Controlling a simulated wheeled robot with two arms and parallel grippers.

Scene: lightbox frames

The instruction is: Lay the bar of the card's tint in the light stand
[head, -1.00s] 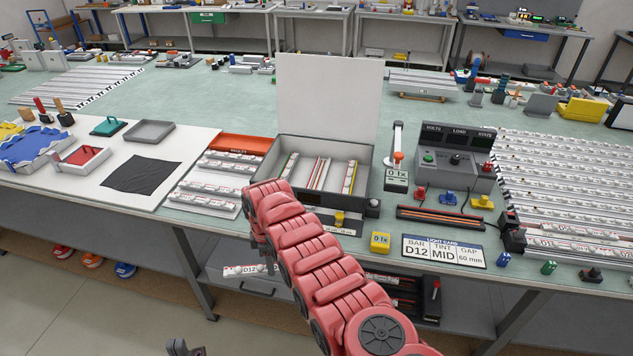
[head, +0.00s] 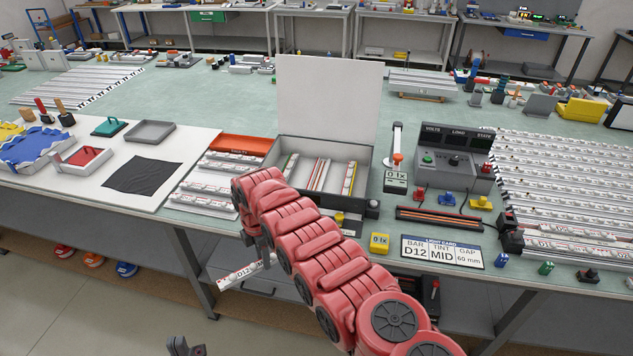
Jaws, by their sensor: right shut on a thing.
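The light card (head: 442,252) on the bench's front edge reads bar D12, tint MID, gap 60 mm. My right gripper (head: 256,246) is mostly hidden behind my red arm. A white bar marked D12 (head: 240,275) hangs tilted below it, beyond the bench's front edge. A long black holder with orange strips (head: 440,218) lies behind the card; I cannot tell if it is the light stand. An open box with a white lid (head: 329,95) holds several bars with coloured edges (head: 318,174). My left gripper (head: 185,347) shows only partly at the bottom edge.
More white bars (head: 207,187) lie left of the box. A black cloth (head: 143,174) lies on the left white mat. Rows of bars fill the right.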

